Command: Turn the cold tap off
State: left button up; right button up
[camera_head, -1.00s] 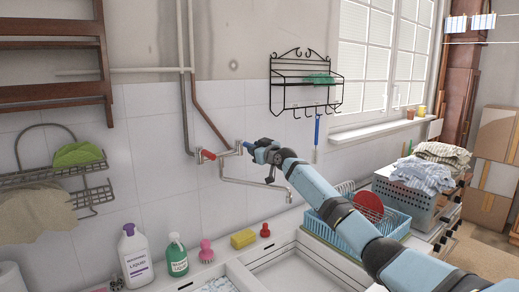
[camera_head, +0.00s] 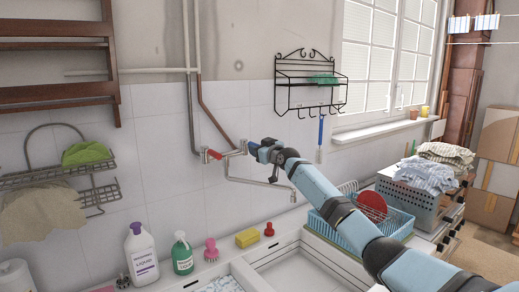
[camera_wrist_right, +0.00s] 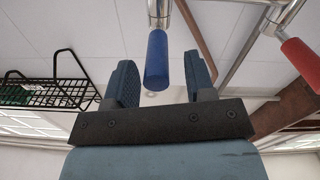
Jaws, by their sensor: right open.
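The wall tap is a metal mixer with a red handle (camera_head: 211,154) on the left and a blue handle on the right, which is mostly hidden behind my gripper in the head view. In the right wrist view the blue handle (camera_wrist_right: 156,60) hangs between the two fingers of my right gripper (camera_wrist_right: 160,85), with a gap on both sides. The red handle (camera_wrist_right: 301,57) is at the right of that view. My right gripper (camera_head: 253,148) is open at the tap's right end. The spout (camera_head: 262,184) runs to the right below it. My left gripper is out of view.
A black wire rack (camera_head: 309,82) hangs on the wall to the right of the tap. Below are a sink (camera_head: 290,271), a blue dish rack (camera_head: 345,236), a white bottle (camera_head: 140,255), a green bottle (camera_head: 181,254) and a yellow sponge (camera_head: 248,238).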

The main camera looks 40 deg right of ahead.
jog(key=shift+s+f, duration=0.15)
jog(key=shift+s, duration=0.4)
jog(key=s+b, duration=0.3)
jog(key=s, duration=0.9)
jog(key=shift+s, duration=0.4)
